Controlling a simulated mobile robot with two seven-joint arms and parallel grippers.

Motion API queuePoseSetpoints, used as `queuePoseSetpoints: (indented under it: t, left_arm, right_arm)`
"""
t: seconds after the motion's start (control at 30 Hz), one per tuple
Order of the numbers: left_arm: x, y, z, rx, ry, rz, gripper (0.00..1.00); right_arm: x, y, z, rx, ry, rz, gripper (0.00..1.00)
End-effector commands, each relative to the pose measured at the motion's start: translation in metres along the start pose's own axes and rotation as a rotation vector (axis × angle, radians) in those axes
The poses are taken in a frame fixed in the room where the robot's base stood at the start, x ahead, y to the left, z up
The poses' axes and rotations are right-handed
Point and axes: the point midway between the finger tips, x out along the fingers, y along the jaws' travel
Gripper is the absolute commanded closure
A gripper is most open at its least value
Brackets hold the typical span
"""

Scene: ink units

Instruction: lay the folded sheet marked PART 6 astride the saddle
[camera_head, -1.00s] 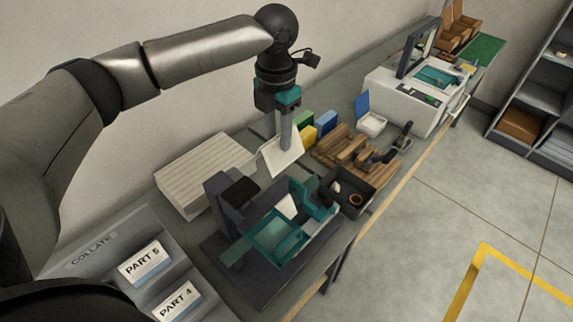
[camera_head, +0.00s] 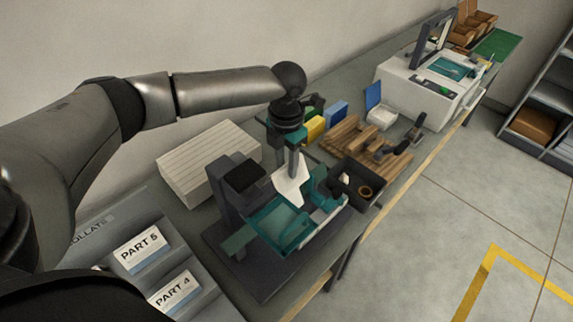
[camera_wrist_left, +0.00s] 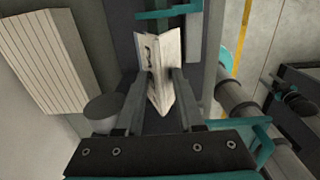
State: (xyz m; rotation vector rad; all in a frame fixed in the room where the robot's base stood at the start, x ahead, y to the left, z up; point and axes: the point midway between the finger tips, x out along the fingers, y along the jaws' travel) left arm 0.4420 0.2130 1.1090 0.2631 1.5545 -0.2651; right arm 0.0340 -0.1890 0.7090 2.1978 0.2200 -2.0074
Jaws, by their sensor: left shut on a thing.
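My left gripper (camera_head: 292,163) is shut on a folded white sheet (camera_head: 287,192), which hangs down from its fingers. In the left wrist view the sheet (camera_wrist_left: 167,58) stands between the finger pads, its fold toward the camera, with dark marks on one face too skewed to read. The stitching machine has a dark upright head (camera_head: 236,190) and a sloped teal saddle (camera_head: 283,226). The sheet is just above or at the saddle's far edge; I cannot tell whether they touch. My right gripper is out of view.
A pale ribbed block (camera_head: 208,160) stands left of the machine. A dark open bin (camera_head: 362,192) and a wooden rack (camera_head: 350,142) stand to its right. Trays labelled PART 5 (camera_head: 140,247) and PART 4 (camera_head: 174,290) are at the front left. The floor at right is clear.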

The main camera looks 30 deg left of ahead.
Motion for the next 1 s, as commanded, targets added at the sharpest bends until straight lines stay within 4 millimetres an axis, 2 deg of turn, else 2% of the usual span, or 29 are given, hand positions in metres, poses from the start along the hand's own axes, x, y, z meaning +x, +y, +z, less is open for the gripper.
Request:
queuePoseSetpoints:
  t: [0.27, 0.67, 1.0]
  left_arm:
    - [0.017, 0.0, 0.0, 0.0, -0.001, 0.001, 1.0]
    - [0.054, 0.0, 0.0, -0.001, 0.0, 0.0, 1.0]
    - [0.081, 0.0, 0.0, -0.001, 0.0, -0.001, 1.0]
  right_arm:
    - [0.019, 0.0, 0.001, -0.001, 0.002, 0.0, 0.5]
    - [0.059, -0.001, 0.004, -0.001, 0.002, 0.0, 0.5]
    - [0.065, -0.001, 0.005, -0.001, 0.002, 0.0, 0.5]
